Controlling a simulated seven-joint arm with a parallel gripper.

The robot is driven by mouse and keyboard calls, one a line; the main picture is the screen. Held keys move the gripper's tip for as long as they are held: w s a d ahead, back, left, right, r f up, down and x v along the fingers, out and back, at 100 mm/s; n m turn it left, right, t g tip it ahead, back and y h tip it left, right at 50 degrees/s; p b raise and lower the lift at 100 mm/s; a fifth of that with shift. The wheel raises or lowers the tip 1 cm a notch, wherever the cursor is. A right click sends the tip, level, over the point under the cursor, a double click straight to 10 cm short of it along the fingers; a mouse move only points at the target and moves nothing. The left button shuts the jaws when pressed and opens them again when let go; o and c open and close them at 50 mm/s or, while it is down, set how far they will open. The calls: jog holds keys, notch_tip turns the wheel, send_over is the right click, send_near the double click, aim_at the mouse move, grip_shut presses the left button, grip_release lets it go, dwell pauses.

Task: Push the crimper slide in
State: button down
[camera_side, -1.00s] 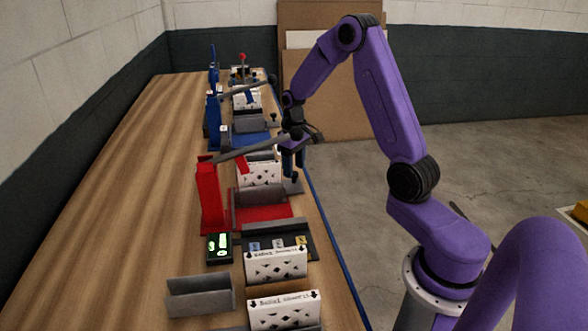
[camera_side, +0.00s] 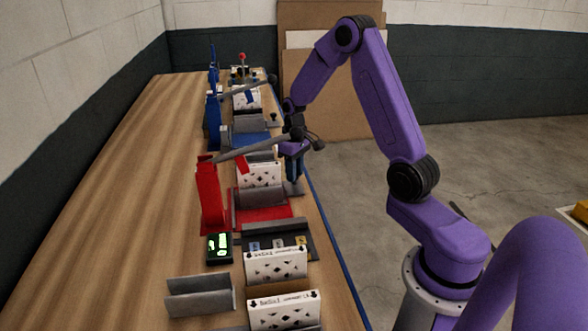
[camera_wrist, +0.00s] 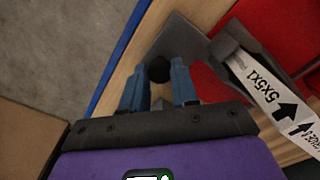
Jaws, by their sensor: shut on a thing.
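The red crimper (camera_side: 211,200) stands on the bench with a long grey lever (camera_side: 245,150) slanting up to the right. Its slide, a grey plate (camera_wrist: 185,40) with a black knob (camera_wrist: 158,70), sticks out at the bench's front edge; the plate also shows in the side view (camera_side: 293,188). My gripper (camera_side: 293,180) is low over this plate. In the wrist view my gripper's blue fingers (camera_wrist: 159,84) are on either side of the knob and shut on it. A white boxed filter (camera_side: 259,173) with black arrows sits in the grey holder (camera_side: 260,197) on the red base.
A blue crimper (camera_side: 213,120) with its own filter stands farther back. Nearer are a dark tray (camera_side: 300,246) with small labelled parts, a green-lit display (camera_side: 218,247), a grey holder (camera_side: 200,297) and more white filters (camera_side: 284,311). The bench's left side is clear.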

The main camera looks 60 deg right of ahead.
jog(key=shift+s+a, duration=2.35)
jog(key=shift+a, duration=0.1)
jog(key=c, duration=0.9)
grip_release()
jog(key=shift+s+a, duration=0.1)
jog(key=shift+o, duration=0.2)
jog(key=shift+d, duration=0.2)
jog(key=w+d, duration=0.5)
jog(key=shift+w+d, duration=0.25)
jog(key=shift+w, duration=0.1)
notch_tip(320, 180, up, 29)
jog(key=shift+w+d, duration=0.4)
